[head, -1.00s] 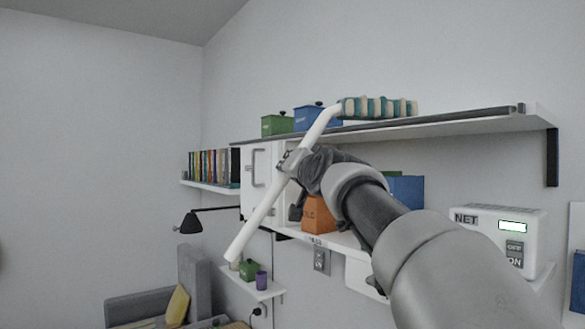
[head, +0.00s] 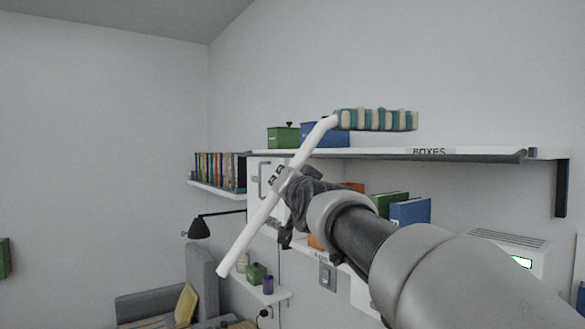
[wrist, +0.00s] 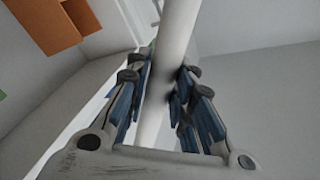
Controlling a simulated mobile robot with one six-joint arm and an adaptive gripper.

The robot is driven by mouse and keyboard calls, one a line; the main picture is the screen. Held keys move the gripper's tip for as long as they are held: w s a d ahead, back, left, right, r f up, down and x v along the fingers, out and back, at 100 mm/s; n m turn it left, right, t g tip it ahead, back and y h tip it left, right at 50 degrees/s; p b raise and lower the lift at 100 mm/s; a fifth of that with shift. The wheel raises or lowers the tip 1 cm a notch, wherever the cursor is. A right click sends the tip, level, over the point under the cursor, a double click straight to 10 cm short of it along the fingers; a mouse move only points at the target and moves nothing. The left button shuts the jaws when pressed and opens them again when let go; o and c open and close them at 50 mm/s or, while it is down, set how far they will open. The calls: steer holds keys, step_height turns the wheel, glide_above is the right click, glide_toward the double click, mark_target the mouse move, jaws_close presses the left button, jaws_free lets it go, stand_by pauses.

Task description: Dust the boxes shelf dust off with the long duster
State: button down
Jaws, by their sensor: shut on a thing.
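The long duster has a white bent handle (head: 243,243) and a teal-and-cream striped head (head: 378,120). My gripper (head: 287,184) is shut around the handle, below its bend. In the wrist view the pale handle (wrist: 167,65) passes between my blue-padded fingers (wrist: 160,95). The duster head hangs level at the upper right, with a visible gap above the line of the boxes shelf (head: 470,154). The shelf carries a BOXES label (head: 430,152) on its front edge. The shelf's top is seen almost edge-on, so I cannot make out the dust.
A green box (head: 283,138) and a blue box (head: 318,134) stand at the shelf's left end. Below are green and blue binders (head: 410,211) and a white unit (head: 510,248). A black lamp (head: 200,228) juts out at left. The air above the shelf's right half is clear.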

steer(key=s+a+p, duration=1.1)
steer(key=a+p, duration=0.4)
steer(key=p, duration=0.1)
stand_by(0.5)
steer(key=shift+s+d, duration=0.1)
